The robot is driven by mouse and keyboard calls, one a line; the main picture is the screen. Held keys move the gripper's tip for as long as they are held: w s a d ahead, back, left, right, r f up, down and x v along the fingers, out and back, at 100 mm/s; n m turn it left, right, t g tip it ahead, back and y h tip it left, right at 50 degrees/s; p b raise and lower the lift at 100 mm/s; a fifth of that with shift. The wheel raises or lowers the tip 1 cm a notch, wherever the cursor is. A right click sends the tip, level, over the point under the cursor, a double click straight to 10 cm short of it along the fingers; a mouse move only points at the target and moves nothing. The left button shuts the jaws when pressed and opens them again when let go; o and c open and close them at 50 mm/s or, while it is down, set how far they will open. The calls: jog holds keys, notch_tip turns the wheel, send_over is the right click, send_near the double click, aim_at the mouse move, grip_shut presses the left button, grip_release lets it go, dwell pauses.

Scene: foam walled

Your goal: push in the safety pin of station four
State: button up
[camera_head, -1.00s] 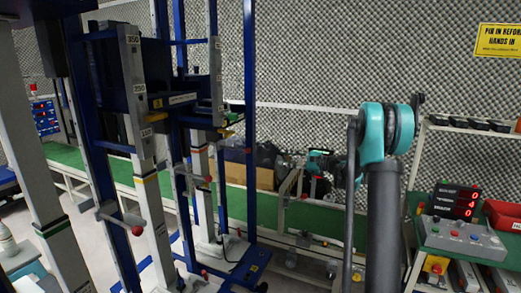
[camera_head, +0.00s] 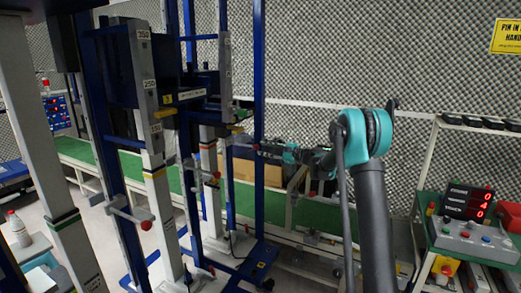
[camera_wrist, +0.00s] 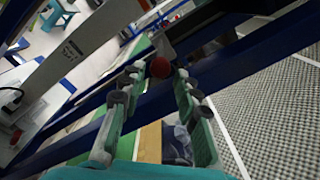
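A red ball knob (camera_wrist: 160,67), which looks like a pin's head, shows in the wrist view in front of a grey bracket on the blue frame. My gripper (camera_wrist: 155,82) has its two teal fingers spread, one on each side of the knob's line. I cannot tell if the knob is between the tips or just beyond them. In the head view my gripper (camera_head: 265,148) points left at the blue post (camera_head: 259,110), close to it. No station number is readable, so I cannot tell which station this knob belongs to.
Other red knobs on short bars show on the left post (camera_head: 146,225) and the middle post (camera_head: 216,175). A green conveyor (camera_head: 300,212) runs behind. A control box with red digits (camera_head: 467,202) stands at the right. Blue beams cross close around my gripper.

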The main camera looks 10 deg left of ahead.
jog(key=shift+x, duration=1.3)
jog(key=shift+c, duration=0.5)
grip_shut()
